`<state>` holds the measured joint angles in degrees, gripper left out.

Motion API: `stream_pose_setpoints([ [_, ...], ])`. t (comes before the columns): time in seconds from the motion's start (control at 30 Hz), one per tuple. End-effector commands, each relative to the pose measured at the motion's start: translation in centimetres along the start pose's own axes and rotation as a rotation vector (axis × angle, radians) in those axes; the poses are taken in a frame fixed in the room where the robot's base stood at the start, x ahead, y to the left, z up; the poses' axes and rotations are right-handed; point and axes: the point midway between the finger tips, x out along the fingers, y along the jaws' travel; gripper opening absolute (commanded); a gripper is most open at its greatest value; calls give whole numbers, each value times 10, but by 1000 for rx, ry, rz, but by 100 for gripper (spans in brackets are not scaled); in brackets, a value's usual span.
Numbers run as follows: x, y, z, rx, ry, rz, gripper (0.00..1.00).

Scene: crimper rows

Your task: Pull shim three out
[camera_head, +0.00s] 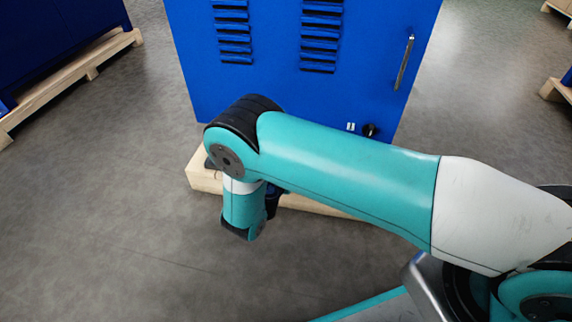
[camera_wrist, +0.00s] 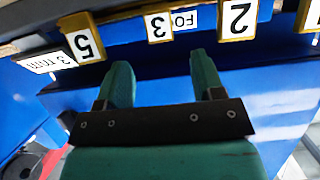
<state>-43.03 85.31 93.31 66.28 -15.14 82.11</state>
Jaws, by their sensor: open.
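In the wrist view a small yellow-edged block marked 3 (camera_wrist: 158,27) is near the top centre, its numeral upside down. I cannot tell if the block is the shim itself or a tag on it. My gripper (camera_wrist: 160,62) is open, its two teal fingers apart with nothing between them. In the picture the 3 block lies just above the gap between the fingertips, with no visible contact. In the head view my gripper cannot be made out beyond my arm's wrist, and no numbered blocks show.
Blocks marked 5 (camera_wrist: 83,42) and 2 (camera_wrist: 238,18) flank the 3, with a small FO label (camera_wrist: 184,20) between 3 and 2. A 3 mm label (camera_wrist: 46,62) is at left. In the head view a blue cabinet (camera_head: 290,95) stands on a wooden pallet (camera_head: 203,178).

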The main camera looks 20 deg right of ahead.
Motion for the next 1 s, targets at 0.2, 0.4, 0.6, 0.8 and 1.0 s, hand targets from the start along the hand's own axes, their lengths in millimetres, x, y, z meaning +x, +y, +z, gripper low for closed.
stream_pose_setpoints([
  [0.2, 50, 1, 5, 4, 1, 4, 62],
  [0.4, 75, 0, 2, 2, 0, 2, 62],
  [0.6, 82, 0, 0, -1, 0, 0, 62],
  [0.8, 81, 0, 0, -1, -1, 0, 62],
  [1.0, 81, 0, 0, -1, -1, 1, 18],
])
